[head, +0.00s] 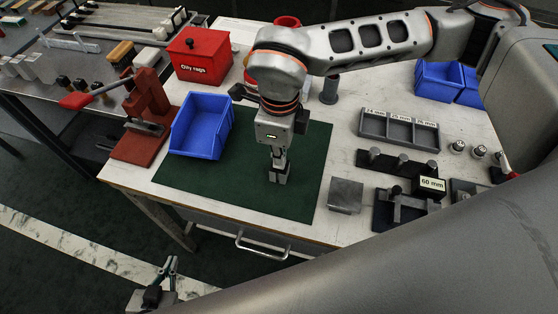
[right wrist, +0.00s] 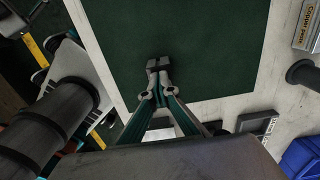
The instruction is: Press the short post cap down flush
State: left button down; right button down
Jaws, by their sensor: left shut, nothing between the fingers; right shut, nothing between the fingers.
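My right gripper (head: 279,174) points down over the green mat (head: 225,183), shut and empty. Its closed fingertips (right wrist: 158,66) also show over the mat in the right wrist view. My left gripper (head: 170,268) is low at the bottom left, off the bench, shut and empty. Right of the mat, a dark plate carries several grey posts (head: 403,161). A nearer dark fixture (head: 397,212) with upright posts stands beside a "60 mm" label (head: 432,184). I cannot tell which piece is the short post cap. Both grippers are apart from these posts.
A blue bin (head: 201,126) stands on the mat's left, near a red press (head: 147,112) and an "Oily rags" box (head: 200,54). A grey block (head: 345,195) sits between mat and fixture. A size-labelled tray (head: 399,129) lies behind. The mat's front is clear.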

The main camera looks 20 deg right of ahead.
pick_arm(q)
jog(key=shift+r, duration=0.1)
